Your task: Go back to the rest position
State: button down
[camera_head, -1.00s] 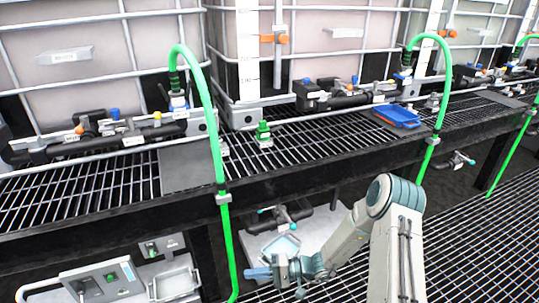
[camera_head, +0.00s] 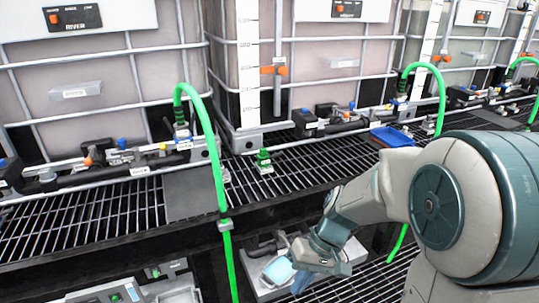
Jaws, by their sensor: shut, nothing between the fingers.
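My gripper (camera_head: 303,281) hangs low in the centre of the head view, at the end of my bent arm, which comes in from the right. Its blue fingers point down and are small in the picture. They are shut, with nothing seen held between them. The gripper is in front of and below the black grated shelf. A pale tray (camera_head: 262,287) lies behind and beside it on the lower level, partly hidden by my arm.
The grated shelf (camera_head: 110,222) carries black pipe manifolds (camera_head: 120,160) before caged totes. Green hoses (camera_head: 207,130) arch down past its front edge, one left of my gripper. A blue tray (camera_head: 390,137) lies on the shelf. Grey equipment (camera_head: 115,291) stands at lower left.

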jog(key=s+d+r+m+t+h+p, duration=0.1)
jog(key=s+d+r+t+h+p, duration=0.1)
jog(key=r, duration=0.4)
jog(key=s+d+r+m+t+h+p, duration=0.1)
jog(key=s+d+r+t+h+p, duration=0.1)
jog(key=d+r, duration=0.4)
jog(key=shift+s+r+t+h, duration=0.3)
jog(key=shift+s+r+t, duration=0.4)
jog(key=shift+s, duration=0.55)
